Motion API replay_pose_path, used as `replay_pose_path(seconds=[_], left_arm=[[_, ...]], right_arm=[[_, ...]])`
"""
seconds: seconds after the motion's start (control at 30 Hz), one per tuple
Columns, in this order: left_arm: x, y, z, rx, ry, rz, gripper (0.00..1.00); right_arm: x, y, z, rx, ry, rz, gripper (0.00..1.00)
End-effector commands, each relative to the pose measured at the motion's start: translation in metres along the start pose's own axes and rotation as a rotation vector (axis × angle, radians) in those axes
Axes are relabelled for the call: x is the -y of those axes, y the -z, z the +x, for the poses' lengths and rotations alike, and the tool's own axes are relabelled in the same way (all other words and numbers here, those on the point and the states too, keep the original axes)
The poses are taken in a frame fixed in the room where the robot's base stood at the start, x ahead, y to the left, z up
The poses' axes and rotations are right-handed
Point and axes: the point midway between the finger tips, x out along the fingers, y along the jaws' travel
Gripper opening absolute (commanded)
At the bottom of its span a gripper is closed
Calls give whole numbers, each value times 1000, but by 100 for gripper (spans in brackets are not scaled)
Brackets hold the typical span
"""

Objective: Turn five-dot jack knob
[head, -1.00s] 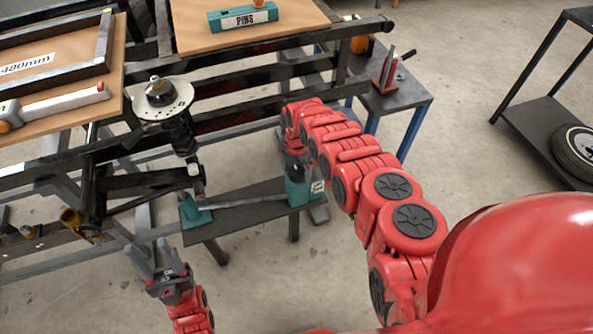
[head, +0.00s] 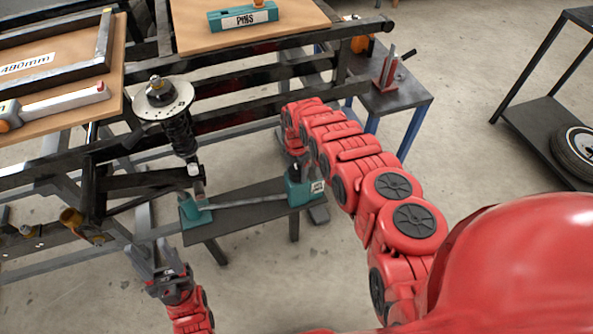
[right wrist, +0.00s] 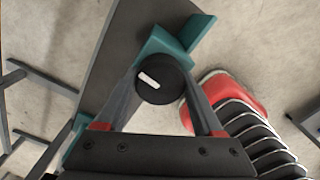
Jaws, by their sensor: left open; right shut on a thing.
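The jack stands on a dark bench: a teal block (head: 192,211) at the left, a teal block with a white label (head: 317,187) at the right, and a bar between them. The label's dots are too small to read. In the right wrist view, the round black knob (right wrist: 150,91) with a white bar mark sits over the teal block. My right gripper (right wrist: 160,80) is shut on it, one finger on each side; in the head view its tips are mostly hidden behind my arm. My left gripper (head: 155,243) is open and empty, left of the bench.
A coil-spring strut with a round top plate (head: 163,99) stands left of the jack, above the dark lower arm (head: 145,183). Dark frame rails (head: 235,115) run behind. A blue-legged stand (head: 405,95) is at the back right. The floor between bench and stand is partly clear.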

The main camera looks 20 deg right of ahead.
Motion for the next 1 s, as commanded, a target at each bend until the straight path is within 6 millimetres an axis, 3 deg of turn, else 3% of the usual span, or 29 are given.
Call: replay_pose_path(seconds=[1.0], left_arm=[[0,0,2,0,0,0,50]], right_arm=[[-1,-1,-1,2,-4,927,13]])
